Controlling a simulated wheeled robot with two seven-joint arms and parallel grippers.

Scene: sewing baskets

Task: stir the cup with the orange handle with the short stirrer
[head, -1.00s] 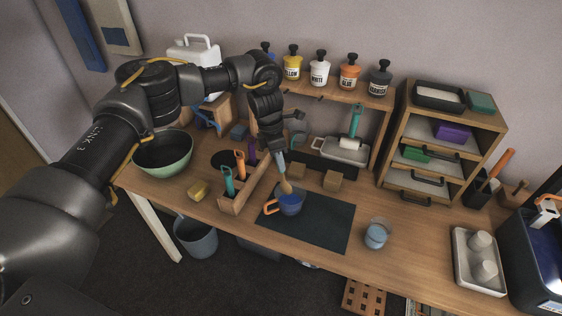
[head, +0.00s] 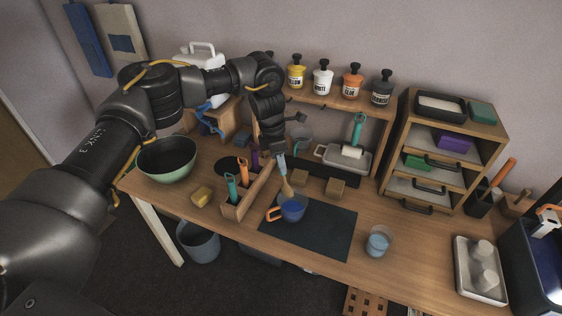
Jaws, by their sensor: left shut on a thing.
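The cup with the orange handle (head: 292,211) stands on the dark mat, its handle pointing left and blue contents showing inside. My left gripper (head: 280,153) is above the cup, pointing down, and is shut on a stirrer (head: 287,187) with a pale blue grip and a wooden lower end. The stirrer is nearly upright. Its lower end is at the cup's mouth; how deep it reaches, I cannot tell. My right gripper is out of view.
A wooden holder (head: 236,210) with several coloured-handled tools stands just left of the cup. The dark mat (head: 325,232) is bare to the right, with a clear glass (head: 378,241) beyond it. Two small wooden blocks (head: 335,187) sit behind.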

